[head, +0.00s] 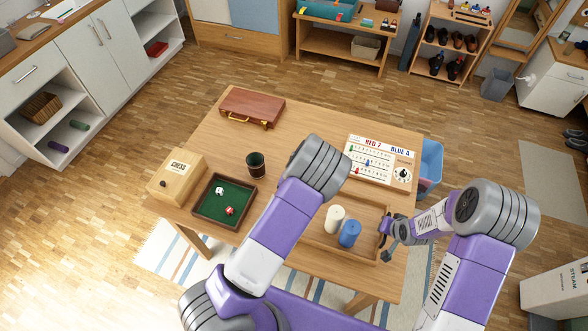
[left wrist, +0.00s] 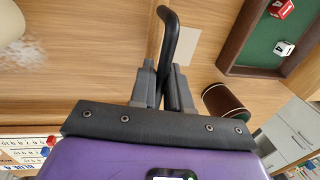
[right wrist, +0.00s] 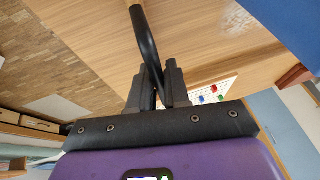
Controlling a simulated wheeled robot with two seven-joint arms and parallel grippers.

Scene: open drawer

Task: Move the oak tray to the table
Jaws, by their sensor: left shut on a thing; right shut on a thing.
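The oak tray (head: 368,214) is at the near right part of the wooden table (head: 300,125), on it or just above it; I cannot tell which. A white cylinder (head: 334,219) and a blue cylinder (head: 350,234) stand upright on the tray. My right gripper (head: 388,238) is shut on the black handle at the tray's right end; the right wrist view shows this handle (right wrist: 146,42) between the fingers (right wrist: 157,88). My left gripper (left wrist: 163,88) is shut on the other black handle (left wrist: 172,38). My left arm hides that end in the head view.
On the table, a green-lined dice tray (head: 224,201), a chess box (head: 177,177) and a dark cup (head: 255,165) are at left. A brown case (head: 252,108) lies at the back, a scoreboard (head: 381,160) at right. A blue bin (head: 430,162) stands beyond the right edge.

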